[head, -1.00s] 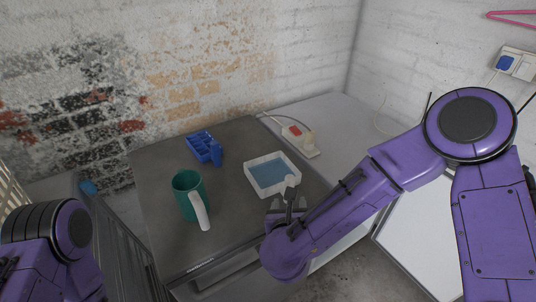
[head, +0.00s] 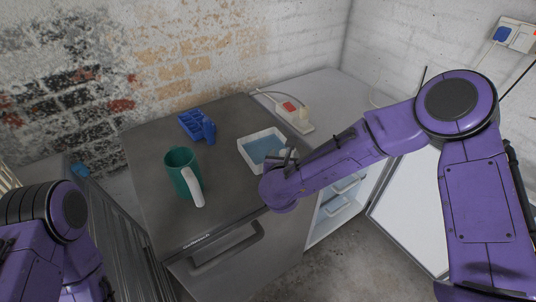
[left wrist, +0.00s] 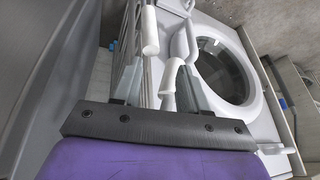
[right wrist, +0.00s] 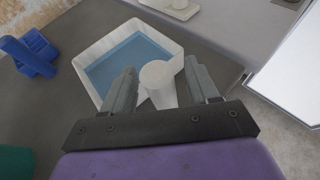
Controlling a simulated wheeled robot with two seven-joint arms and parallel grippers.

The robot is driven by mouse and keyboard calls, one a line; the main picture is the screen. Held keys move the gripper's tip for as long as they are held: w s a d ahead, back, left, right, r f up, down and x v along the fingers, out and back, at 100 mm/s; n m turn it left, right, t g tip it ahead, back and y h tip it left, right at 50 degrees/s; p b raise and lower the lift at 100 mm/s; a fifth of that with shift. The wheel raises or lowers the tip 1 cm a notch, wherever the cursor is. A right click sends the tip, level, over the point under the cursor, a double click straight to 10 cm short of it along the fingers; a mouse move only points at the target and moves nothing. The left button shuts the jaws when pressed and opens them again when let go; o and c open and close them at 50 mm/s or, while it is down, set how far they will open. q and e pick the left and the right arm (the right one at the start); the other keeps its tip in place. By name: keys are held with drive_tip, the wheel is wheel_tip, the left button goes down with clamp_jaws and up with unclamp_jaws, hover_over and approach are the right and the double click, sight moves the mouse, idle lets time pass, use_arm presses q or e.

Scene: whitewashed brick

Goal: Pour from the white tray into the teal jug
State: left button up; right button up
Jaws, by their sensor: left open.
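The white tray (head: 246,157) lies on the dark grey top, with a flat blue surface (right wrist: 128,60) inside it. My right gripper (head: 284,157) is at the tray's front right side. In the right wrist view its fingers are apart on either side of the tray's rounded white handle (right wrist: 160,82), with a gap visible at the right finger. The teal jug (head: 178,170) stands upright left of the tray, its white handle toward the front right; its inside is not clear. My left gripper (left wrist: 160,82) is open, away from both, and hidden in the head view.
A blue compartmented holder (head: 190,126) stands behind the jug. A power strip (head: 295,116) lies behind the tray on a lighter surface. A front-loading washer (left wrist: 222,70) and pale bars show by my left gripper. The grey top (head: 225,205) is clear in front.

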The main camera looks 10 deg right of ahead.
drive_tip(key=c, duration=1)
clamp_jaws()
drive_tip(key=shift+r, duration=0.15)
